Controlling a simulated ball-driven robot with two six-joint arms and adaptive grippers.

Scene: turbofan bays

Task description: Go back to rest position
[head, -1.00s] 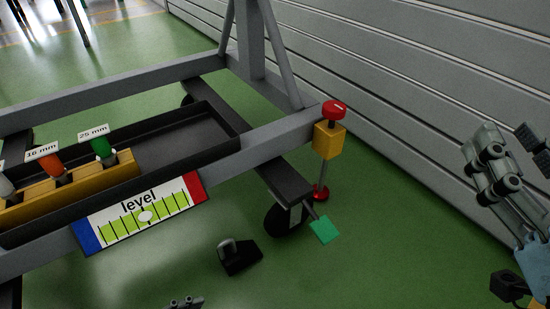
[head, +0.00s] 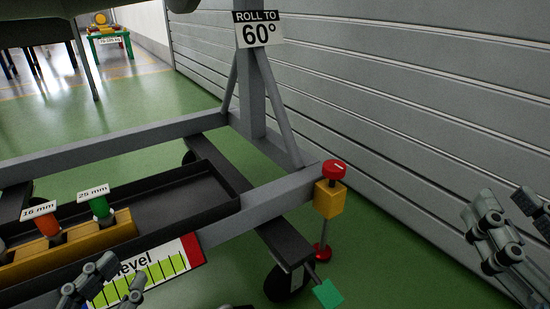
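My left gripper (head: 112,284) is at the bottom left, in front of the level sign. Its two grey fingers stand apart with nothing seen between them, and the rest of it is cut off by the bottom edge. My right gripper (head: 497,232) is at the right edge, over the green floor and in front of the grey wall. It is partly out of frame; no object shows in it, and I cannot make out the gap between its fingers.
A grey wheeled stand (head: 262,197) with a black tray (head: 180,207) fills the left. A yellow block (head: 75,240) holds the 16 mm and 25 mm tools. A red-capped yellow post (head: 329,200) is at its corner. A "ROLL TO 60°" sign (head: 257,29) hangs above. Floor is clear between stand and wall.

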